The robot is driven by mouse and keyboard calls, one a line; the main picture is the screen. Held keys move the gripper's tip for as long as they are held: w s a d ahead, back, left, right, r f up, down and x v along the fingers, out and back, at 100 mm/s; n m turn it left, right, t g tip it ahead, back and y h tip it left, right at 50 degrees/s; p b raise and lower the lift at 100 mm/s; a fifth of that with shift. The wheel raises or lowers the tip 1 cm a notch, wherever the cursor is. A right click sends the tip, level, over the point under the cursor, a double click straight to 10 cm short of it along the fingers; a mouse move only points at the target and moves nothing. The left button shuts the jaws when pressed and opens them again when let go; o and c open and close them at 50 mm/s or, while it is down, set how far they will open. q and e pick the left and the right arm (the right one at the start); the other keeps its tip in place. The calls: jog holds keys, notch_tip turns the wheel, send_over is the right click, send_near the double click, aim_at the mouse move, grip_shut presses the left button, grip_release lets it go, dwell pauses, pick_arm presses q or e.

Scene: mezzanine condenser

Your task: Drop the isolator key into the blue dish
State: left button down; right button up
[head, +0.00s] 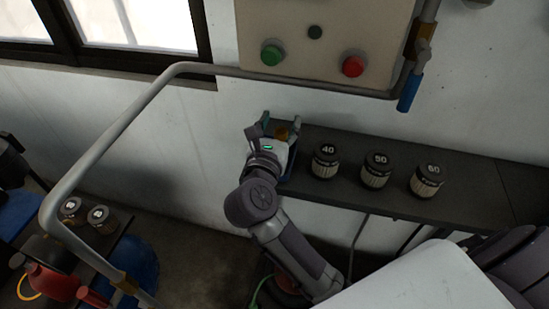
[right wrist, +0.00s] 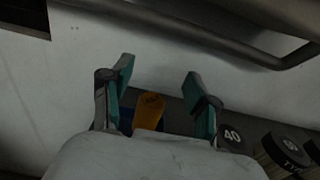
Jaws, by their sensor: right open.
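My right gripper (head: 281,121) is open at the left end of the dark shelf, with its fingers pointing toward the wall. An orange piece, which looks like the isolator key (right wrist: 148,110), stands between the spread fingers and apart from both in the right wrist view. It also shows as a small orange patch in the head view (head: 283,135). A little of the blue dish (head: 288,166) shows beside the gripper, mostly hidden by it. I cannot tell whether the key rests in the dish. My left gripper is not in view.
Three dark-capped jars marked 40 (head: 325,162), 50 (head: 376,170) and 60 (head: 427,180) stand on the shelf (head: 470,205) to the right. A grey pipe (head: 290,80) runs across above, below a button panel (head: 320,30). The shelf's right end is clear.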

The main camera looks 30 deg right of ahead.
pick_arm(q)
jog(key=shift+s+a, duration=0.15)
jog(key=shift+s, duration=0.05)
pick_arm(e)
jog(key=v, duration=1.2)
